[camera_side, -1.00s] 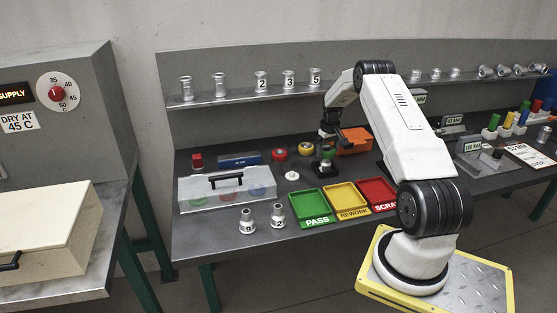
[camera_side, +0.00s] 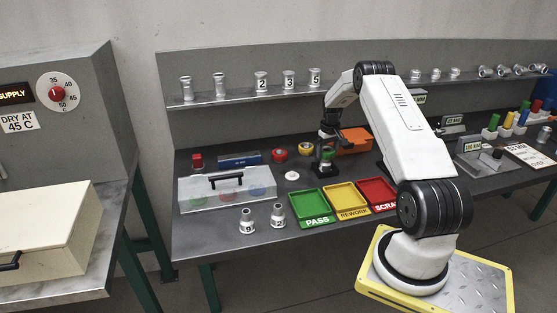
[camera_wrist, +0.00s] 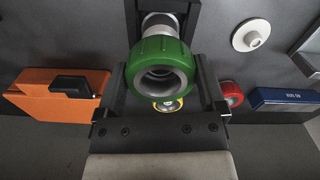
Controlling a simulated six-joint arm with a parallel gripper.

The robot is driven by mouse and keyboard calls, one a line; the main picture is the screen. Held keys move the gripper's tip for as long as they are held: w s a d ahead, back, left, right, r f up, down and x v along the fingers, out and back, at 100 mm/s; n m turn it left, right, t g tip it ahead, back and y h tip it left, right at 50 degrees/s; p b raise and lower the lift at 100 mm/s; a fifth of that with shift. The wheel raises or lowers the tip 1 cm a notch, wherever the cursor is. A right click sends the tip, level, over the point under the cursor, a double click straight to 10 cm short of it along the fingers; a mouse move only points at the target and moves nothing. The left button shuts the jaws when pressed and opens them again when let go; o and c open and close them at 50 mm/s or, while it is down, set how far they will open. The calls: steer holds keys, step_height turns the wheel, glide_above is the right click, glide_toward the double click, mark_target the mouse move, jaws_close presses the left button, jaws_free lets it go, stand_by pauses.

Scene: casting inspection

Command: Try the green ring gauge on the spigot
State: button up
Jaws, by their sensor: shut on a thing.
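The green ring gauge (camera_wrist: 160,68) is held between the two fingers of my gripper (camera_wrist: 162,78), its open bore facing the wrist camera. In the side view my gripper (camera_side: 328,140) points down at the bench, with the green ring (camera_side: 328,154) at its fingertips. A silver casting (camera_wrist: 160,22) with its spigot stands in a dark holder directly behind the ring in the wrist view. The ring overlaps it in the picture. I cannot tell whether the ring is around the spigot or just in front of it.
An orange box (camera_side: 356,141) stands close right of my gripper; yellow (camera_side: 305,149) and red (camera_side: 279,155) rings lie left. A white disc (camera_side: 291,176), clear-lidded case (camera_side: 226,201) and green tray (camera_side: 311,217) lie nearby. Two numbered castings (camera_side: 247,222) stand at the front.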

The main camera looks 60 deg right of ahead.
steer(key=shift+r, duration=0.1)
steer(key=shift+r, duration=0.6)
steer(key=shift+f, duration=0.65)
stand_by(2.8)
steer(key=shift+r, duration=0.65)
steer(key=shift+r, duration=0.15)
steer(key=shift+r, duration=2.4)
steer(key=shift+r, duration=0.15)
step_height(320, 180, up, 11)
stand_by(0.7)
